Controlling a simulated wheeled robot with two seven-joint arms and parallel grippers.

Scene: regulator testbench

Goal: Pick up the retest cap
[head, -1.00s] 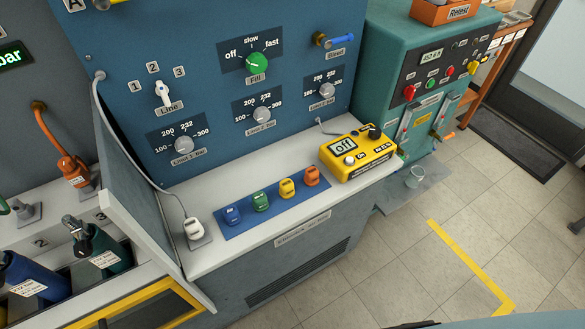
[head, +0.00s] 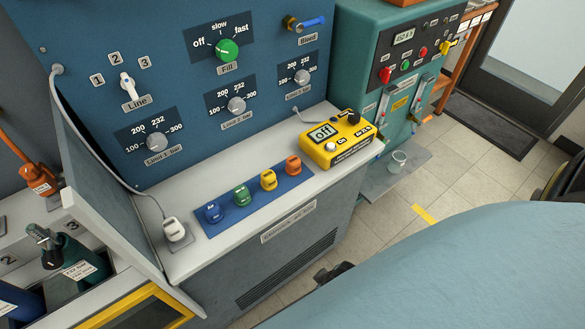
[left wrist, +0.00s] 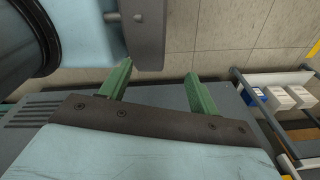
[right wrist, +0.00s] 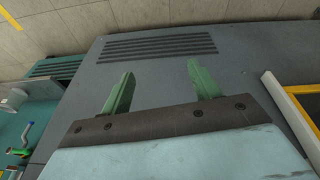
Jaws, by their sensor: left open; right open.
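Four caps stand in a row on a blue mat (head: 222,226) on the bench: blue (head: 213,212), green (head: 242,196), yellow (head: 268,180) and orange (head: 293,165). I cannot tell which one is the retest cap; no such label on them is readable. My left gripper (left wrist: 158,70) is open and empty, its green fingers apart. My right gripper (right wrist: 161,68) is open and empty, in front of the grey cabinet with vents. No cap shows in either wrist view. In the head view, neither gripper's fingers can be made out.
A yellow meter (head: 335,140) stands right of the caps, and a white corded plug (head: 174,229) on the left. The blue knob panel (head: 180,80) rises behind. A glass (head: 397,162) stands on a low shelf at right. My light-blue body part covers the lower right.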

